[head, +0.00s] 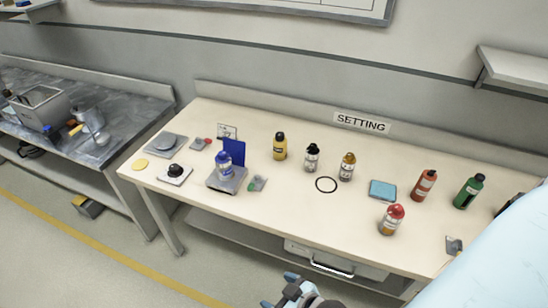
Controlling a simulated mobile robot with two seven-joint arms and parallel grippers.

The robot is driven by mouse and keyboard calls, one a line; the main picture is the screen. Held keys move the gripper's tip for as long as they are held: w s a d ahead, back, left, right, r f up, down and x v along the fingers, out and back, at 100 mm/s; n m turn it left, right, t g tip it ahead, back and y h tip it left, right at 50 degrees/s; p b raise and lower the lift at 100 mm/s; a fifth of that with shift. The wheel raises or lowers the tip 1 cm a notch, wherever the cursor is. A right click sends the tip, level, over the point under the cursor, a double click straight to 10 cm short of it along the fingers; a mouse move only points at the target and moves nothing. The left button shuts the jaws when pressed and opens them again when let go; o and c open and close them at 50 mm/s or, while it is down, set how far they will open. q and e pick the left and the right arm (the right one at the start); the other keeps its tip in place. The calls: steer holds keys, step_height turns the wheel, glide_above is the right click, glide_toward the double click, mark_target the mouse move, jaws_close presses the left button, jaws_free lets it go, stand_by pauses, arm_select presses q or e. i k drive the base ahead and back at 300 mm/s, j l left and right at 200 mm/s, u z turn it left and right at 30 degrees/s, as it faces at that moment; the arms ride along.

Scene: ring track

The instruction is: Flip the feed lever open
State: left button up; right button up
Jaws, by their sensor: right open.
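Two small grey lever-like fittings are on the cream table (330,215). One with a red end (200,144) is at the back left, beside a grey plate. One with a green end (257,183) is just right of the stand with the blue-capped bottle. I cannot tell which is the feed lever, or whether either is open. My right gripper (279,289) is at the bottom edge, partly cut off, in front of and apart from the table, with its blue-tipped fingers open and empty. My left gripper is not in view.
A stand (226,180) holds a blue-capped bottle (224,163) before a blue panel. Several bottles, a black ring (326,185) and a blue pad (383,190) occupy the middle and right. A drawer (330,262) is below. The table's front middle is clear.

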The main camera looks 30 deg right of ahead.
mark_target(250, 188)
steer(key=z, duration=0.85)
steer(key=k+j+u, duration=0.1)
steer(key=j+u, duration=0.2)
steer(key=j, duration=0.9)
steer(key=j+u, duration=0.35)
steer(key=j, duration=0.8)
